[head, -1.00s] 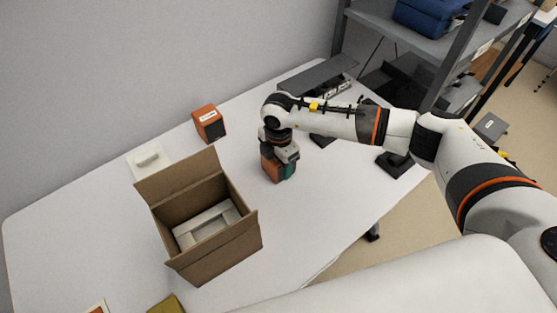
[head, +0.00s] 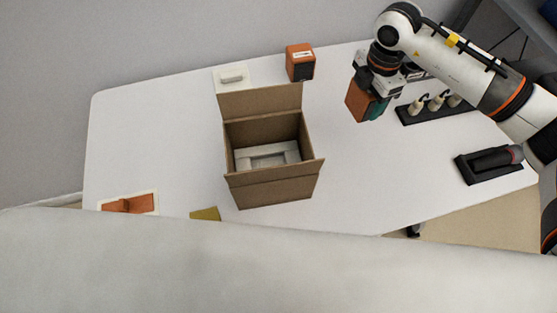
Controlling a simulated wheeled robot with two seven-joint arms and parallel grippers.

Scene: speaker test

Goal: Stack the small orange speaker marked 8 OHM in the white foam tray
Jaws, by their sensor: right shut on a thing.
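My right gripper (head: 374,88) points down and is shut on a small orange speaker (head: 358,101) with a teal side. The speaker seems to hang a little above the table, right of the cardboard box; no marking on it is readable. The white foam tray (head: 240,161) lies inside the open box (head: 272,191), and its recessed middle looks empty. A second orange speaker (head: 299,55) with a dark front and a pale label stands at the back; its label is too small to read. My left gripper is not in view.
A black rack (head: 440,108) with several pale pegs and a black holder (head: 484,167) are at right. The table (head: 370,165) is clear between box and holder.

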